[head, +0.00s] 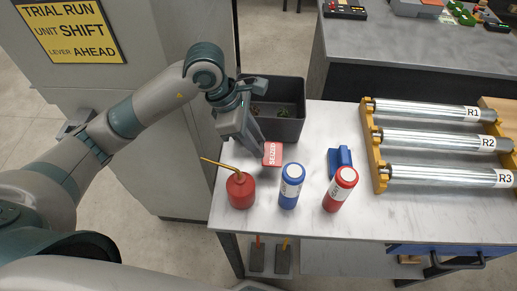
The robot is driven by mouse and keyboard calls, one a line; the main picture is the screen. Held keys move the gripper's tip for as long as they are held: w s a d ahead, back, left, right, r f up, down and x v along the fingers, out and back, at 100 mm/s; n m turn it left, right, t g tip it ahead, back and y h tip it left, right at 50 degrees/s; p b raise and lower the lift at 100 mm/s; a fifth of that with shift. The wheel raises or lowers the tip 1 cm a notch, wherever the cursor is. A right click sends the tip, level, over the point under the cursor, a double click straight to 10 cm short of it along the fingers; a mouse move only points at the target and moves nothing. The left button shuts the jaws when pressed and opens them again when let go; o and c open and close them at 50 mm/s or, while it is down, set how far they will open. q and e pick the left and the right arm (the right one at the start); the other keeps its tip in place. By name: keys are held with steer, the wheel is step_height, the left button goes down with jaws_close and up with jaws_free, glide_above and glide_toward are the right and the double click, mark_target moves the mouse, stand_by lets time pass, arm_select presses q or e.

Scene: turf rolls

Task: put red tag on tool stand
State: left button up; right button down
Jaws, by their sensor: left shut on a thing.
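The red tag (273,154), with white lettering that reads SEIZED, is at the tip of my left gripper (259,143). The gripper is shut on it, over the left part of the grey table, in front of the dark bin. I cannot tell whether the tag touches the tabletop. A small blue block-like stand (340,161) is on the table to the right of the tag; I cannot tell for sure that it is the tool stand. My right gripper is not in view.
A red oil can (241,190), a blue bottle (290,187) and a red bottle (340,190) stand along the front. A dark bin (289,131) is behind. A rack (372,150) of metal rollers marked R1, R2, R3 fills the right. Bare tabletop lies behind the blue stand.

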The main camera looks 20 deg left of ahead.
arm_select(q)
steer(key=shift+f, duration=0.35)
steer(key=shift+f+p, duration=0.3)
steer(key=shift+f, duration=0.35)
steer(key=shift+f+p, duration=0.35)
steer(key=shift+f, duration=1.05)
steer(key=shift+f, duration=0.15)
steer(key=o, duration=1)
